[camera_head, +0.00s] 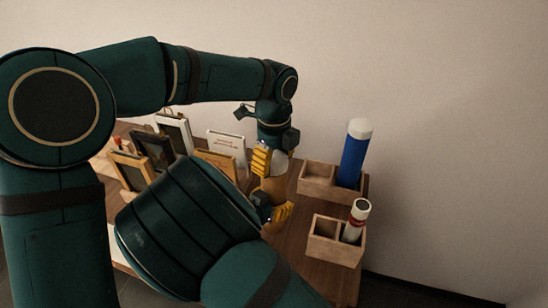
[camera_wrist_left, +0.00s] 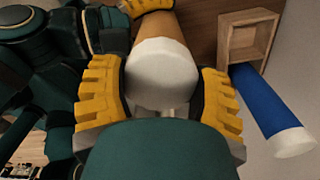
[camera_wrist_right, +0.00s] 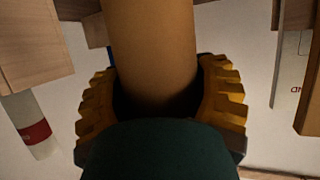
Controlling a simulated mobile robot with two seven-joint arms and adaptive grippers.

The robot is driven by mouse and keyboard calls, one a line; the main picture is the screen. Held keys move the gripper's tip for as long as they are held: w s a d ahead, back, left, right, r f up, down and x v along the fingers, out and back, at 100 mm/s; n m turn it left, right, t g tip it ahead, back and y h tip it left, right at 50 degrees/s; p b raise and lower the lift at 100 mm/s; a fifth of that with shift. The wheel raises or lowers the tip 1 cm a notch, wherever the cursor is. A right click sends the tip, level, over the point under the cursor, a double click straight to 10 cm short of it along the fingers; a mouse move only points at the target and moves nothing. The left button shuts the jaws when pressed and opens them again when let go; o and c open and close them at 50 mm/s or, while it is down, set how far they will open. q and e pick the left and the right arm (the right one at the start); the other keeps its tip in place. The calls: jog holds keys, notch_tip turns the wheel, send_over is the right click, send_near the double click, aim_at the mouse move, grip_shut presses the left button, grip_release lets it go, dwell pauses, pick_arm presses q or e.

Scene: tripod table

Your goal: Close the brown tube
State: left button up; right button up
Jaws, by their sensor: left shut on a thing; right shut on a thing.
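The brown tube (camera_head: 267,188) stands roughly upright over the wooden table, partly hidden by my grippers. Its shaft also shows in the right wrist view (camera_wrist_right: 150,50) and behind the cap in the left wrist view (camera_wrist_left: 172,28). My right gripper (camera_head: 276,216) is shut around the tube's shaft, low down. My left gripper (camera_head: 268,160) is above it, shut on the white cap (camera_wrist_left: 162,75), with one yellow finger on each side. The cap is in line with the tube's end and appears to meet it; I cannot tell how far it is seated.
A blue tube with a white top (camera_head: 354,155) stands in a wooden box (camera_head: 318,181) to the right. A white tube with a red band (camera_head: 356,220) stands in a nearer box (camera_head: 325,250). Several picture frames (camera_head: 155,152) and a white upright panel (camera_head: 226,146) stand left of my grippers.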

pick_arm(q)
jog(key=shift+f, duration=0.2)
jog(key=o, duration=0.8)
jog(key=shift+o, duration=0.2)
notch_tip(320, 180, up, 12)
pick_arm(e)
jog(key=o, duration=1.4)
jog(key=v, duration=1.2)
jog(key=shift+f, duration=0.1)
